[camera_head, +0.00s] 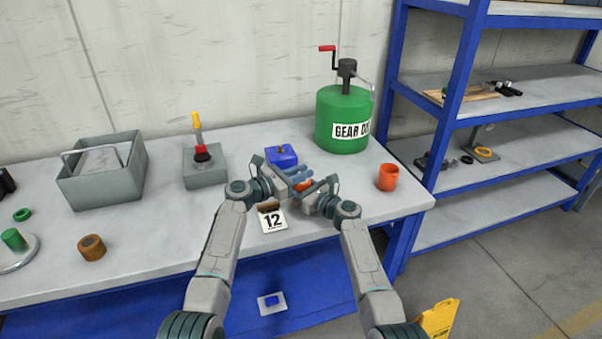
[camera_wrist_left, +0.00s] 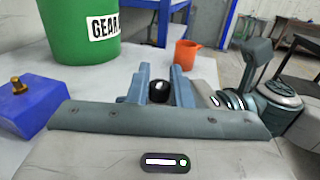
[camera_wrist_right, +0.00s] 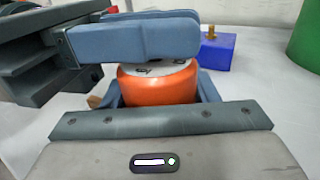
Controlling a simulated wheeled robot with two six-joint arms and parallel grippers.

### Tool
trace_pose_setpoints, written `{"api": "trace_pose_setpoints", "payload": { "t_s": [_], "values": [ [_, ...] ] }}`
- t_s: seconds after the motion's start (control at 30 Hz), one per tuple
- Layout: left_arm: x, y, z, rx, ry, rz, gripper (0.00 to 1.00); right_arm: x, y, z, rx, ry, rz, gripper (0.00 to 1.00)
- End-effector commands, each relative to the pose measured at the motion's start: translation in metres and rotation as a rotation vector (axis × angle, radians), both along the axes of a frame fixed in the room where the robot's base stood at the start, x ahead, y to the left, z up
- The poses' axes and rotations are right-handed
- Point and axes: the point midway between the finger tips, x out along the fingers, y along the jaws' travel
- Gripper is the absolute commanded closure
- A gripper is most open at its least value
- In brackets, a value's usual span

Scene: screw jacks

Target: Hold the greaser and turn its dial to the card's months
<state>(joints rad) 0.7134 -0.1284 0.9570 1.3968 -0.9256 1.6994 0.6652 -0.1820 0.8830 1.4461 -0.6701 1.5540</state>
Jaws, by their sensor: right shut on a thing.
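The orange greaser (camera_wrist_right: 160,88) sits between the fingers of my right gripper (camera_wrist_right: 160,92), upright, with a white marked dial face (camera_wrist_right: 157,68) on top. In the head view the greaser (camera_head: 303,185) is mostly hidden by my grippers. My left gripper (camera_wrist_left: 160,88) has its fingers apart, one on each side of a black knob with a white mark (camera_wrist_left: 159,91); the fingers also cover part of the dial in the right wrist view. The dial's setting is not readable. The card (camera_head: 273,221) reads 12 and stands at the table's front edge.
A blue block with a brass fitting (camera_head: 281,156) is just behind the grippers. A green gear oil drum (camera_head: 342,112) stands behind right, an orange cup (camera_head: 388,177) to the right.

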Motion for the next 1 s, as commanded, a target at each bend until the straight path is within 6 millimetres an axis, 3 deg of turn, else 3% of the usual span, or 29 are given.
{"api": "trace_pose_setpoints", "payload": {
  "t_s": [0.17, 0.5, 0.93, 0.97, 1.0],
  "values": [
    [-0.0008, -0.0018, -0.0013, 0.002, 0.001, 0.064, 1.00, -0.0001, -0.0002, -0.0003, 0.000, 0.000, 0.000, 0.77],
    [-0.0002, -0.0010, -0.0017, 0.003, 0.003, 0.363, 1.00, -0.0003, 0.0003, -0.0002, 0.000, 0.000, 0.001, 0.77],
    [0.0003, 0.0009, -0.0009, 0.001, 0.002, 0.414, 1.00, -0.0002, 0.0005, 0.0003, 0.001, 0.000, 0.001, 0.77],
    [0.0003, 0.0009, -0.0010, 0.001, 0.002, 0.414, 0.79, -0.0002, 0.0005, 0.0003, 0.001, 0.000, 0.001, 0.77],
    [0.0003, 0.0009, -0.0010, 0.001, 0.002, 0.413, 0.71, -0.0003, 0.0004, 0.0003, 0.001, 0.000, 0.001, 0.77]
  ]
}}
